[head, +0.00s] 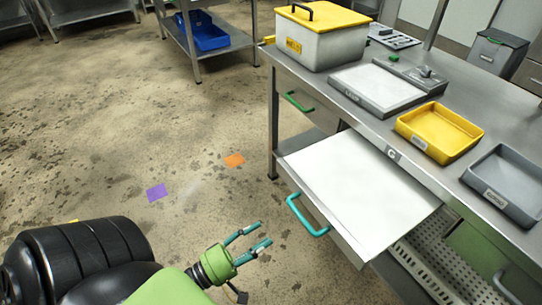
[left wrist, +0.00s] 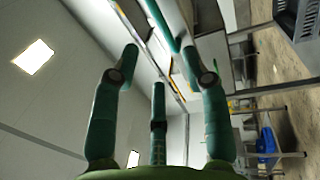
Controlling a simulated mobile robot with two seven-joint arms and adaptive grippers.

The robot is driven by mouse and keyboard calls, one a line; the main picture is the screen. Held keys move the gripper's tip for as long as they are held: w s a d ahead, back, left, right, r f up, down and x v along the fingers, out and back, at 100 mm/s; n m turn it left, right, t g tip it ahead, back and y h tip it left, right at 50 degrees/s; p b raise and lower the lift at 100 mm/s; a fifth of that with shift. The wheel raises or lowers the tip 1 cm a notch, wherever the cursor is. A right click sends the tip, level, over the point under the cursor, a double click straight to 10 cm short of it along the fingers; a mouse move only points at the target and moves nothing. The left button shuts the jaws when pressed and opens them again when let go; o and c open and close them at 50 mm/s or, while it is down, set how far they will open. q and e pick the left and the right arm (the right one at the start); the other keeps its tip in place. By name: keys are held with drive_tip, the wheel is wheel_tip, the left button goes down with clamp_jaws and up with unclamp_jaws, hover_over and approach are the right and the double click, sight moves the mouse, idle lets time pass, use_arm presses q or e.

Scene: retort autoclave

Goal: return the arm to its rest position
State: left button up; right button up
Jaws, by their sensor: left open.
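My left gripper (head: 265,232) is open and empty, with its teal fingers apart and pointing right. It is above the floor, to the left of the bench, and apart in the picture from the teal handle (head: 307,217) of a pulled-out drawer (head: 365,190). In the left wrist view the fingers (left wrist: 160,75) are spread with nothing between them. A teal bar (left wrist: 164,22) shows beyond them; I cannot tell what it belongs to. My right gripper is not in view.
The steel bench (head: 330,88) carries a yellow-lidded box (head: 318,45), a scale (head: 375,85), a yellow tray (head: 440,130) and a grey tray (head: 508,180). The white-topped drawer juts out toward my arm. A blue bin (head: 203,33) stands on a rear shelf.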

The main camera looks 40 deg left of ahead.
use_arm(q)
drive_tip(key=shift+s+a, duration=0.1)
drive_tip(key=shift+s, duration=0.05)
idle(0.4)
drive_tip(key=s+a+f+m+g+y+p, duration=0.1)
drive_tip(key=s+f+m+g+y, duration=0.2)
drive_tip(key=f, duration=0.9)
drive_tip(key=s+a+f+m+g+y+p, duration=0.15)
drive_tip(key=f+m+g, duration=0.3)
drive_tip(key=f, duration=0.65)
drive_tip(key=s+d+f+m+g+y, duration=0.1)
drive_tip(key=s+d+f+m+g, duration=0.2)
drive_tip(key=s+f, duration=0.4)
drive_tip(key=s+d+f+m+g+y, duration=0.1)
drive_tip(key=s+d+f+m+g, duration=0.2)
drive_tip(key=s, duration=0.9)
wheel_tip(320, 180, down, 5)
drive_tip(key=m+g, duration=0.3)
drive_tip(key=g, duration=0.1)
drive_tip(key=shift+d+p, duration=0.25)
drive_tip(key=shift+p, duration=0.15)
